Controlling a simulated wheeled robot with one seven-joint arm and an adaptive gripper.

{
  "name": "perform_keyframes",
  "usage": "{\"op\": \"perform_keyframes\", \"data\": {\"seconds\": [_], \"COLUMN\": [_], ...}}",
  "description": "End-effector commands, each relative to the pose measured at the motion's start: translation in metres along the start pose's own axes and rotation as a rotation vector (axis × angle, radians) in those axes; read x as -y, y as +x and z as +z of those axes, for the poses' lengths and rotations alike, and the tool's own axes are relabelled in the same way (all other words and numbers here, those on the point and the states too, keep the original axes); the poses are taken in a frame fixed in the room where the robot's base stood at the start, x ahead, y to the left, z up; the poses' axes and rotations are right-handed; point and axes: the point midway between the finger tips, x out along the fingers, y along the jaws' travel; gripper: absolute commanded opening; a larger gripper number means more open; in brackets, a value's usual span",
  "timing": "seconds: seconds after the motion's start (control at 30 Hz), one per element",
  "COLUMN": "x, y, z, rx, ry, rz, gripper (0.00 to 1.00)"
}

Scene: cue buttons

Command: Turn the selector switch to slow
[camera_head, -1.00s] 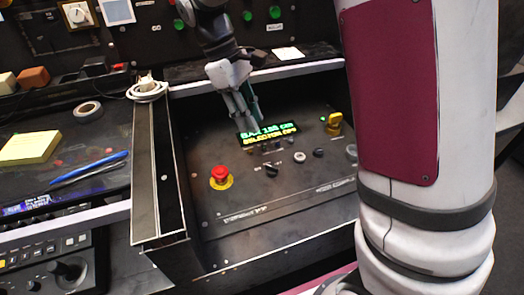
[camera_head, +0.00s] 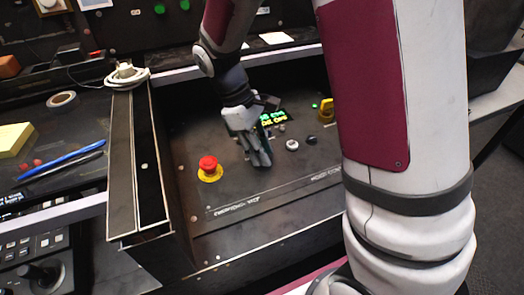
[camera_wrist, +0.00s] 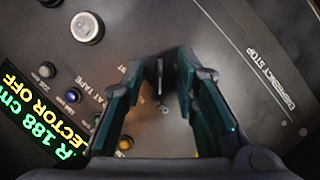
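The selector switch (camera_wrist: 159,78) is a dark knob with a pale line on it, on the dark control panel (camera_head: 240,205). In the wrist view it lies between the two fingertips of my gripper (camera_wrist: 160,72), with a gap visible on each side. The fingers are open around it. In the head view my gripper (camera_head: 262,160) reaches down to the panel and hides the switch. The small display (camera_head: 273,118) shows green and yellow text.
A red emergency-stop button (camera_head: 208,163) stands left of my gripper. A white round button (camera_head: 292,144) and a dark one (camera_head: 311,139) are to the right. The raised left wall (camera_head: 125,165) borders the panel.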

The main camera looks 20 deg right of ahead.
Motion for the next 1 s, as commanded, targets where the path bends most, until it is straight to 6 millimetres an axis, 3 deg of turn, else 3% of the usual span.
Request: {"op": "perform_keyframes", "data": {"seconds": [0.27, 0.4, 0.77, 1.0], "x": [0.0000, 0.0000, 0.0000, -0.0006], "y": [0.0009, 0.0008, 0.0003, -0.0011], "z": [0.0002, 0.0001, 0.0003, 0.0012], "rx": [0.000, 0.000, 0.000, 0.001], "ry": [0.000, 0.000, 0.018, 0.118], "rz": [0.000, 0.000, -0.008, -0.050], "gripper": [0.28, 0.00, 0.00, 0.00]}}
